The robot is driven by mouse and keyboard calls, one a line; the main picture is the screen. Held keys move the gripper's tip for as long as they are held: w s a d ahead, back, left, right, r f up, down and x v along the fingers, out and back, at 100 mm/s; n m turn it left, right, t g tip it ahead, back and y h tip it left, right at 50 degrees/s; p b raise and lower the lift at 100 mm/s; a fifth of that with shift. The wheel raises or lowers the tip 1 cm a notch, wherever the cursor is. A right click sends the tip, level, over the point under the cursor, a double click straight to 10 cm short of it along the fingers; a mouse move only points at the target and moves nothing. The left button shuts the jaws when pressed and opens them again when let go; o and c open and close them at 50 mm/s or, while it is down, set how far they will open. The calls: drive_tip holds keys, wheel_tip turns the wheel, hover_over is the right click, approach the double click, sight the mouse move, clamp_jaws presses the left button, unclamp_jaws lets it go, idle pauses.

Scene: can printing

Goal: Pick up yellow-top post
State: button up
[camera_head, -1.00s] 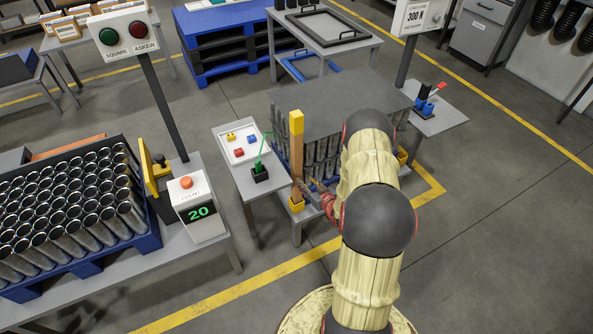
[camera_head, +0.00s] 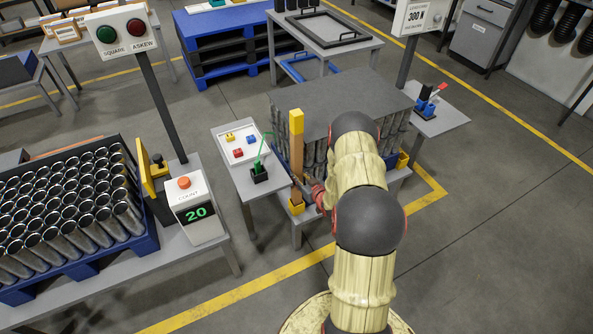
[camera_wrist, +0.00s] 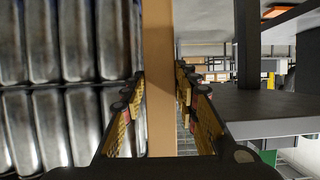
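The yellow-top post (camera_head: 297,155) stands upright, a tan wooden bar with a yellow cap and a yellow foot, at the near left corner of the can stack. In the wrist view the post (camera_wrist: 159,90) runs vertically between the two fingers of my gripper (camera_wrist: 160,80). The fingers are spread on either side of it, with narrow gaps seen near the tips; firm contact is not visible. In the head view my gripper (camera_head: 306,186) is at the lower part of the post, partly hidden by my arm.
A stack of cans (camera_wrist: 60,90) under a grey sheet (camera_head: 340,100) stands close beside the post. The grey floor at the right is open.

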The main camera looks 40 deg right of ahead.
drive_tip(key=c, duration=0.6)
clamp_jaws()
drive_tip(key=shift+r, duration=0.1)
